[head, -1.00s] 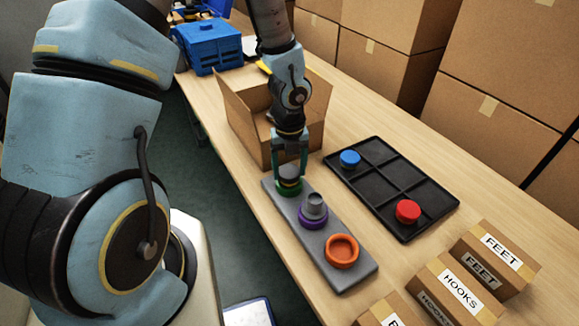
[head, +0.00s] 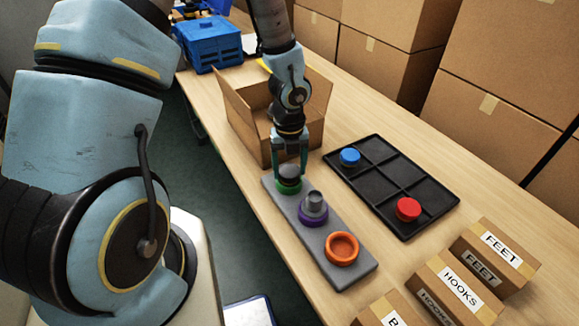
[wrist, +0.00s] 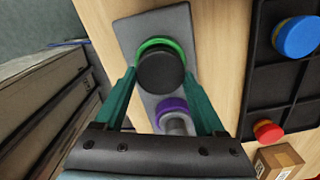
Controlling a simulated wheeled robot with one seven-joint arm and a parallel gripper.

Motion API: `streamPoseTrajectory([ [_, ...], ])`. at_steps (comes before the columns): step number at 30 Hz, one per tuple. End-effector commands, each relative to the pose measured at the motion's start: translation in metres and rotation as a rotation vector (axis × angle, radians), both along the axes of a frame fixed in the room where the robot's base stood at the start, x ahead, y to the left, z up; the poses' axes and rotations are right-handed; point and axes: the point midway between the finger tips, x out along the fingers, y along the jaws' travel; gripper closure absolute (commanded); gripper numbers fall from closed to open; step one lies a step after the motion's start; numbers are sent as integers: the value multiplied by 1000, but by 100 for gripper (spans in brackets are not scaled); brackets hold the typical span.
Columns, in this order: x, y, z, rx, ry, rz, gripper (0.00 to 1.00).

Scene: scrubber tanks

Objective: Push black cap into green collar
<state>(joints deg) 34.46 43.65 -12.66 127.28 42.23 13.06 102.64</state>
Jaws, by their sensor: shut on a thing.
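The black cap (head: 289,171) is between the fingers of my gripper (head: 290,174), which is shut on it. The cap is over the green collar (head: 289,187) at the far end of the grey block (head: 338,277). In the wrist view the cap (wrist: 161,71) covers most of the green collar (wrist: 158,43), whose rim shows at the cap's far side. I cannot tell how deep the cap sits in the collar.
The purple collar (head: 313,216) with a grey piece in it and the empty orange collar (head: 342,249) are on the same block. A black tray (head: 383,179) with a blue cap (head: 350,157) and a red cap (head: 408,209) lies to the right. An open cardboard box (head: 245,125) stands behind.

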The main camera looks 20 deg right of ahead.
Motion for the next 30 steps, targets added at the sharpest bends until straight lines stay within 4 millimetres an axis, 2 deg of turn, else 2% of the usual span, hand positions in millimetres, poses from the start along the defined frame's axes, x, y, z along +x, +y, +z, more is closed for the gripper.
streamPoseTrajectory([
  [28,0,0,-11,0,0,1,80],
  [29,0,0,-11,0,0,1,88],
  [30,0,0,-11,0,0,1,89],
])
